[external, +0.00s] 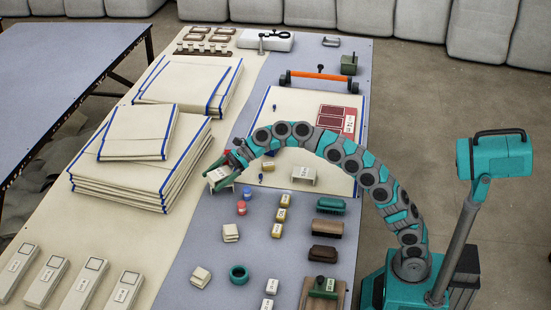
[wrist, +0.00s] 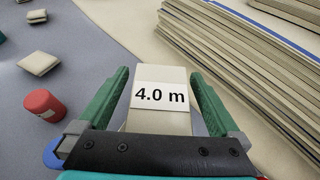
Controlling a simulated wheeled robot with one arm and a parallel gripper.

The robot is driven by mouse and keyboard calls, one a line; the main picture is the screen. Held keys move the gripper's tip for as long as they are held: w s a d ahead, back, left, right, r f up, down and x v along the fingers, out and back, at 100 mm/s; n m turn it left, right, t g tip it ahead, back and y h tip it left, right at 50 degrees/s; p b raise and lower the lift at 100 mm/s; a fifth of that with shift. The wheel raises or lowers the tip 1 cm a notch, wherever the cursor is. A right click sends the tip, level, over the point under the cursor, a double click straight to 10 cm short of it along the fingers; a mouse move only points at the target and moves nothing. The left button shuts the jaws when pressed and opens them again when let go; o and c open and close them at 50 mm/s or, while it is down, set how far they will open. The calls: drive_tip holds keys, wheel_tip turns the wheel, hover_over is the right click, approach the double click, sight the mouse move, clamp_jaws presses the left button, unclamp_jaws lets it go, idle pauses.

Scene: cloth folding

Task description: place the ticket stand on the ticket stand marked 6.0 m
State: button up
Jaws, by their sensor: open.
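A white ticket stand labelled "4.0 m" (wrist: 160,95) lies between my gripper's green fingers in the wrist view, with a gap on each side. In the external view this stand (external: 219,179) is under the fingertips, beside the folded cloth stack. My gripper (external: 229,166) is open around it; its fingers also show in the wrist view (wrist: 162,90). A second white ticket stand (external: 304,174) stands to the right on the cream sheet; its label is too small to read. I cannot make out a stand marked 6.0 m.
A tall stack of folded cream cloth (external: 140,178) is close to the left of my gripper. Several small blocks, brushes and a green ring (external: 238,274) occupy the table's near side. Grey surface between them is free.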

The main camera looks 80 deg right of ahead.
drive_tip(key=shift+r, duration=0.1)
drive_tip(key=shift+s+d+r, duration=0.2)
drive_tip(key=p+v, duration=0.1)
drive_tip(key=v, duration=1)
